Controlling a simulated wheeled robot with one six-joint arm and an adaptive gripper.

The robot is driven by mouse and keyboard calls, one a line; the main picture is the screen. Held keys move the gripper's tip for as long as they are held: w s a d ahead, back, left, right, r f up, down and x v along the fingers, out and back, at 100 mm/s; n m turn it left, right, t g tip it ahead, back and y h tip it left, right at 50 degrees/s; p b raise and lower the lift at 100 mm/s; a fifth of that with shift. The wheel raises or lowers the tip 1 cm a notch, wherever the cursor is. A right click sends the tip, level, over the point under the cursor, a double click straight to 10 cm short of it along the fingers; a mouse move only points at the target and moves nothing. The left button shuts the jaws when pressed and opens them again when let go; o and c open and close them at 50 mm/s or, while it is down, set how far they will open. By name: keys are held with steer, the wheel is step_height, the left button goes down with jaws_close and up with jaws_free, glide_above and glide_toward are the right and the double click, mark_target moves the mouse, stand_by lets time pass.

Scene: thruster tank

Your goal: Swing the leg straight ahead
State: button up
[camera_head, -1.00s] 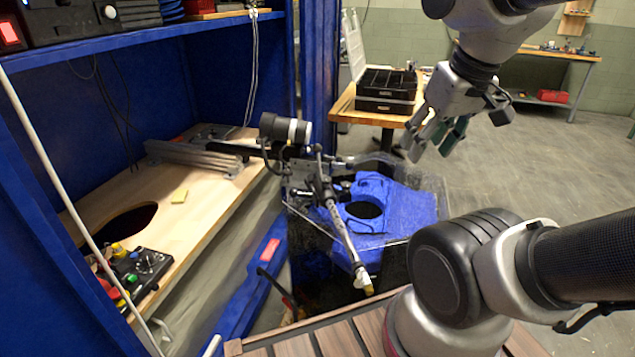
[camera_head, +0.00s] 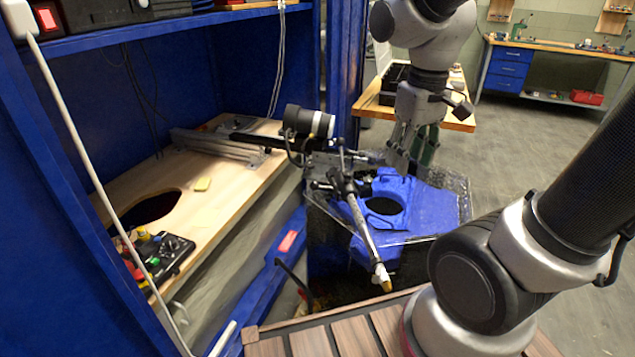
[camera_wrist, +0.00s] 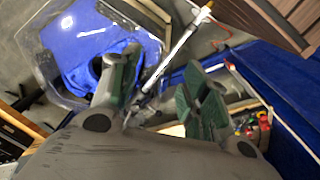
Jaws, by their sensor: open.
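The leg (camera_head: 361,226) is a thin grey rod with an orange-yellow tip. It hangs slanting from a clamp by the black and silver motor (camera_head: 308,122), over the edge of the clear-walled tank (camera_head: 462,200) with its blue insert (camera_head: 415,205). My gripper (camera_head: 413,158) is open and points down above the tank's far side, right of the clamp in the head view. In the wrist view, the leg (camera_wrist: 182,43) runs from its tip at the top toward the gap between my open fingers (camera_wrist: 160,90). Its upper end is hidden there; contact cannot be told.
A wooden bench (camera_head: 225,190) with a round hole and a control box (camera_head: 165,255) stands left inside the blue frame (camera_head: 335,70). A slatted wooden surface (camera_head: 330,335) lies in front. Open floor (camera_head: 540,150) is at right.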

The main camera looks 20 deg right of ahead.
steer(key=w+a+f+n+h, duration=0.1)
steer(key=w+a+f+n, duration=0.35)
steer(key=w+f, duration=0.35)
steer(key=w+a+f+n, duration=0.4)
steer(key=w+a+f, duration=0.25)
steer(key=w, duration=0.35)
steer(key=n+t, duration=0.1)
steer(key=n, duration=0.3)
glide_above(315, 183)
steer(key=s, duration=0.1)
steer(key=shift+y, duration=0.3)
steer(key=f, duration=0.3)
steer(key=w+f, duration=0.1)
steer(key=f, duration=0.3)
steer(key=shift+w+a, duration=0.1)
steer(key=shift+w, duration=0.05)
jaws_close()
